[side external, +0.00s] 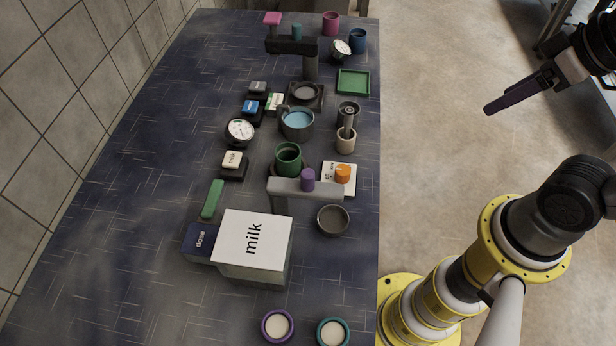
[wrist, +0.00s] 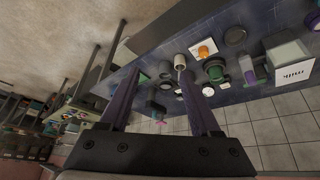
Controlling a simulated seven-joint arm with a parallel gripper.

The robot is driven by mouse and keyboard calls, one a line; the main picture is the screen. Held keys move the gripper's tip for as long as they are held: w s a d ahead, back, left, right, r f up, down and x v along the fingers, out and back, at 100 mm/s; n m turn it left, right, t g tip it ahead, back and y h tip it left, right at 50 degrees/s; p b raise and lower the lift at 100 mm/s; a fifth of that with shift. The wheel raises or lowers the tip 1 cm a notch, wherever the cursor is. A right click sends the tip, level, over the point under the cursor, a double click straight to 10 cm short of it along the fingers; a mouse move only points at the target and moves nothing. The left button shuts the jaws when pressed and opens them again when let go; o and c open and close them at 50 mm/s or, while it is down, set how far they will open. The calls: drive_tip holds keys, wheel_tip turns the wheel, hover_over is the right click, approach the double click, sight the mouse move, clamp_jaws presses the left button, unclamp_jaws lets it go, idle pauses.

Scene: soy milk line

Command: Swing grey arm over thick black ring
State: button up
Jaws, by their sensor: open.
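The grey arm (side external: 325,191) is a flat bar on a post, with a purple knob (side external: 308,180) on top. It reaches rightward, its free end beside the orange dial. A round dark dish-like piece with a thick black rim (side external: 333,219) lies just nearer the camera than that free end; it looks like the black ring, and the bar is not over it. The purple knob also shows in the wrist view (wrist: 247,72). My gripper (side external: 492,108) hangs over the floor right of the table, away from both. In the wrist view my gripper (wrist: 160,74) is open and empty.
A milk box (side external: 253,240) stands left of the dark dish. A green cup (side external: 288,158) and an orange dial (side external: 342,173) stand just behind the bar. A blue-filled pot (side external: 297,122), gauges and a black-armed stand (side external: 310,65) are farther back. Clear table lies at the front left.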

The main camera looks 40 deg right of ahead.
drive_tip(key=w+a+r+n+g, duration=0.1)
drive_tip(key=w+a+r+n, duration=0.2)
drive_tip(key=w+r, duration=0.35)
drive_tip(key=n+g, duration=0.4)
drive_tip(key=n, duration=0.4)
hover_over(308, 173)
wheel_tip(308, 173, down, 6)
wheel_tip(308, 173, down, 13)
drive_tip(key=shift+f, duration=0.2)
clamp_jaws()
